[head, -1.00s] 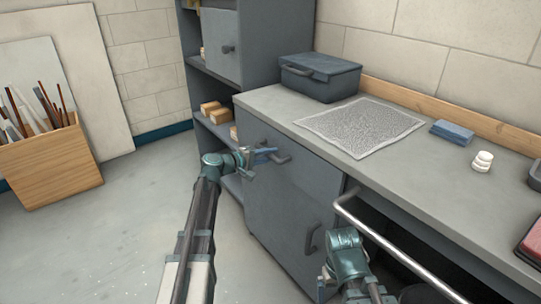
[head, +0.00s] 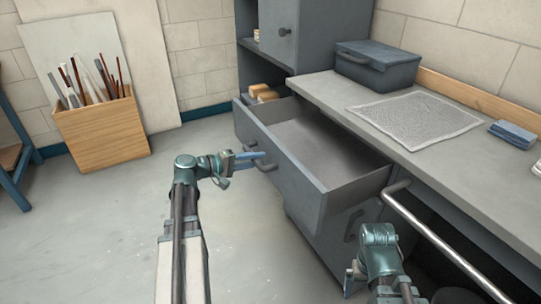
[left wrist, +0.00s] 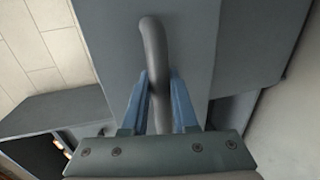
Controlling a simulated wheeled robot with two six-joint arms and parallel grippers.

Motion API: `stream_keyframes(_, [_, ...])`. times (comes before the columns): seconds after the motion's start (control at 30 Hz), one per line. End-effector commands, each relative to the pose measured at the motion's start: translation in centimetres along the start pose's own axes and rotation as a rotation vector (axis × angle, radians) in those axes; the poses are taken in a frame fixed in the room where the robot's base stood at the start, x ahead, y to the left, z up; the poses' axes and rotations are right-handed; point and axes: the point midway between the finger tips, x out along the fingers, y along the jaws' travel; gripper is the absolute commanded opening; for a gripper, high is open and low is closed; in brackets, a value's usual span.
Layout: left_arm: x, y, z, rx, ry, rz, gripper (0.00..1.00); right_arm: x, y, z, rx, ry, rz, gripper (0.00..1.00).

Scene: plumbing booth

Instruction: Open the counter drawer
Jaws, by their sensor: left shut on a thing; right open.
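The counter drawer (head: 305,180) is grey and stands pulled out from under the worktop, and its inside looks empty. My left gripper (head: 260,155) is at the drawer's front and is shut on its bar handle (head: 266,167). In the left wrist view the two blue fingers (left wrist: 160,105) lie on either side of the grey handle (left wrist: 155,50). My right gripper (head: 350,278) is open and empty, low in front of the cabinet near the lower door.
A steel rail (head: 430,235) runs along the counter's front at the right. A wooden bin (head: 100,130) of rods stands at the left. The floor between is clear.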

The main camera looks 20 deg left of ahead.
Motion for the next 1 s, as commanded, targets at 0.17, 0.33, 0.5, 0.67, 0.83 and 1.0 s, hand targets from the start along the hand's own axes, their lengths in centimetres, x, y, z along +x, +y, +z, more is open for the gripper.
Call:
stream_keyframes(0.17, [-1.18, -0.28, 0.01, 0.000, 0.000, -0.001, 0.00, 0.01, 0.00, 0.00, 0.000, 0.000, 0.000, 1.00])
stream_keyframes(0.33, [-1.37, -0.32, 0.02, 0.000, -0.002, -0.001, 0.00, 0.01, 0.00, 0.00, 0.000, 0.000, 0.000, 1.00])
stream_keyframes(0.5, [-1.34, -0.31, 0.01, 0.000, -0.002, -0.001, 0.00, 0.01, 0.00, 0.00, 0.000, 0.000, 0.000, 1.00])
stream_keyframes(0.67, [-1.33, -0.31, 0.00, 0.000, -0.002, -0.001, 0.45, 0.01, 0.00, 0.00, 0.000, 0.000, 0.000, 1.00])
stream_keyframes(0.83, [-1.32, -0.29, -0.01, 0.000, -0.001, 0.000, 0.57, 0.01, 0.00, 0.00, 0.000, 0.000, 0.000, 1.00])
stream_keyframes(1.0, [-1.36, -0.28, -0.02, 0.000, -0.001, 0.000, 0.57, -0.01, 0.00, 0.00, 0.000, 0.000, 0.000, 1.00])
